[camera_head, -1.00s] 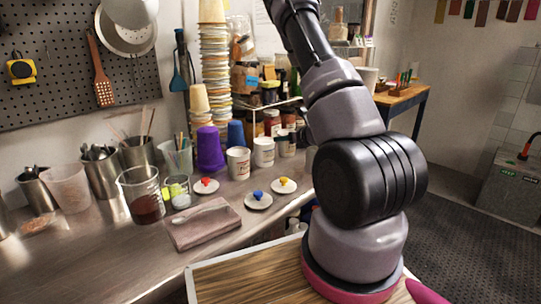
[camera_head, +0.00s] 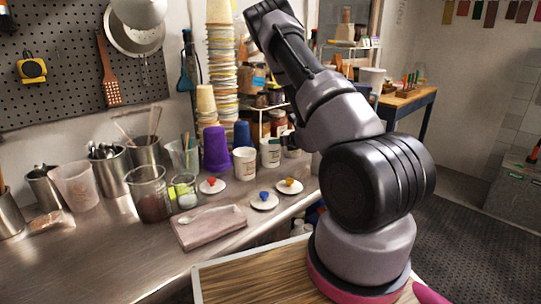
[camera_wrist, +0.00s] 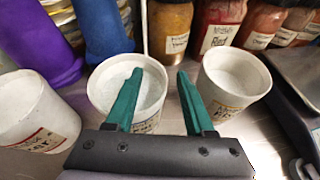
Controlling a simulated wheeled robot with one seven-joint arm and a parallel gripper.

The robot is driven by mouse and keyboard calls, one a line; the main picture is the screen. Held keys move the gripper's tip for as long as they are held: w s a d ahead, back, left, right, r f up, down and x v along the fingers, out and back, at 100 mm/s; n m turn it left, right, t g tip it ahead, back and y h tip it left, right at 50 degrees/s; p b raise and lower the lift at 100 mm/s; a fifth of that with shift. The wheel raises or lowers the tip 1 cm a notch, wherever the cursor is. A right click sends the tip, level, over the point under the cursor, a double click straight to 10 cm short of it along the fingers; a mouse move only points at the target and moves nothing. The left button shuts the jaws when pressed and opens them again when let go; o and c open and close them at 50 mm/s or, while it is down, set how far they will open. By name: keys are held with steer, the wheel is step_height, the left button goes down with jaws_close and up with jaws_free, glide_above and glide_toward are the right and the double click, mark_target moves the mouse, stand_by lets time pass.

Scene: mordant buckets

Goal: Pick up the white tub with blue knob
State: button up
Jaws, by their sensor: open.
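No tub with a blue knob on it shows. A white lid with a blue knob (camera_head: 264,202) lies on the steel counter. Behind it stand open white tubs, a left one (camera_head: 245,164) and a middle one (camera_head: 270,153); a third is mostly hidden behind my arm. The wrist view shows a left tub (camera_wrist: 28,108), a middle tub (camera_wrist: 106,88) and a right tub (camera_wrist: 234,85), all lidless with labels. My gripper (camera_wrist: 160,76) is open and empty, its left green finger in front of the middle tub, its right finger near the right tub.
A purple cup (camera_head: 215,150) and a blue cup (camera_head: 242,136) stand behind the tubs. Spice jars (camera_wrist: 170,25) line the back. A folded cloth (camera_head: 208,230) lies in front.

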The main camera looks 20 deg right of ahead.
jaws_close()
steer(key=shift+s, duration=0.1)
stand_by(1.3)
